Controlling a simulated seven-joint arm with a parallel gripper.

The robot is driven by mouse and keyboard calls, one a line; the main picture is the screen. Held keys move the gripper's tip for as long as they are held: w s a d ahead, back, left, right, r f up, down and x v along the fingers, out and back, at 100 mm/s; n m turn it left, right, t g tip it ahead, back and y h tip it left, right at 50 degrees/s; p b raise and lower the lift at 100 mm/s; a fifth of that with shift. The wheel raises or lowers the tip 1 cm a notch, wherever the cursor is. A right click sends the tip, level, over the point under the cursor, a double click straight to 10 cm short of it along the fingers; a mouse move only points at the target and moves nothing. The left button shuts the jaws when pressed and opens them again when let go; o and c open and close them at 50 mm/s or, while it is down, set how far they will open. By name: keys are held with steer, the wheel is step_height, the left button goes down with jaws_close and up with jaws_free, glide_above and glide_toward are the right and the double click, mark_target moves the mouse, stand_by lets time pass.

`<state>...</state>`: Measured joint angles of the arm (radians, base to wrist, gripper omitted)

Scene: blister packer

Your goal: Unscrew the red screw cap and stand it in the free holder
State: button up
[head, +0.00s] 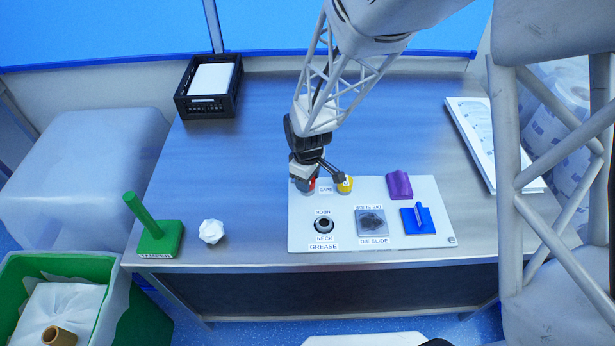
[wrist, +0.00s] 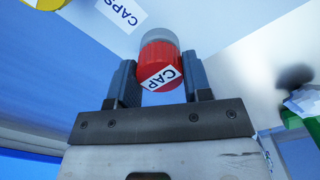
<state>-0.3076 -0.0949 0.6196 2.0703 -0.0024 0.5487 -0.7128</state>
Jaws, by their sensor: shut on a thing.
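The red screw cap (wrist: 160,62), with a white CAP label, sits between the two fingers of my gripper (wrist: 158,82) in the wrist view. My gripper is shut on it. A grey cylindrical piece shows just beyond the cap; I cannot tell whether the two are joined. In the head view my gripper (head: 312,178) is over the back left of the white board (head: 295,215), and only a bit of red shows beneath it. A yellow cap (head: 345,184) stands to its right. A dark ring (head: 324,226) by the NECK label is at the board's front left.
The board also holds a grey die slide (head: 371,222), a purple block (head: 399,185) and a blue block (head: 417,220). A green stand (head: 160,238) and a crumpled white ball (head: 211,231) are to the left. A black crate (head: 208,105) is at the back. The table's left middle is clear.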

steer(key=shift+f, duration=0.35)
steer(key=o, duration=1.1)
steer(key=shift+r, duration=3.9)
